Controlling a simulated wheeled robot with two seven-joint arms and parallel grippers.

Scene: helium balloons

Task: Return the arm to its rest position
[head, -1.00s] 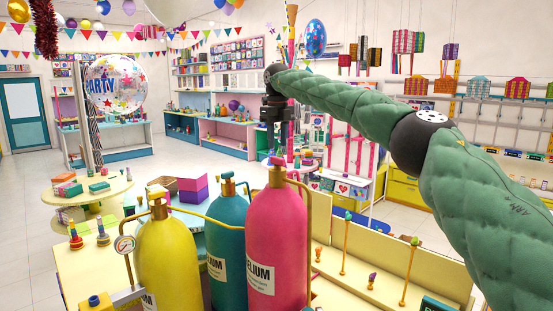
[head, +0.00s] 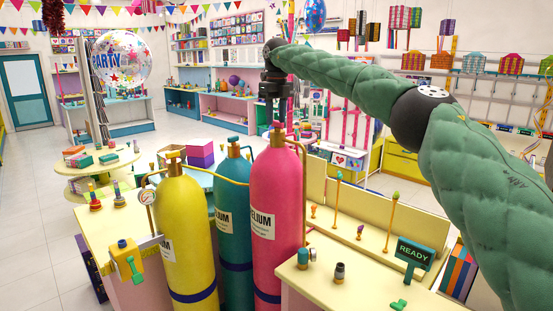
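My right arm reaches in from the right in its green padded sleeve. Its black gripper (head: 277,103) points down just above the valve on top of the pink helium tank (head: 276,200). The fingers are small and dark here, so their opening is unclear, and I cannot tell whether they touch the valve. No object shows clearly in them. A teal tank (head: 233,190) and a yellow tank (head: 186,225) stand upright to the left of the pink one. My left gripper is not in view.
A cream counter (head: 345,290) with a READY sign (head: 415,253) and small nozzles is at the front right. A round table (head: 75,177) with boxes stands at the left. A PARTY balloon (head: 122,62) floats behind it. Open floor lies at the left and back.

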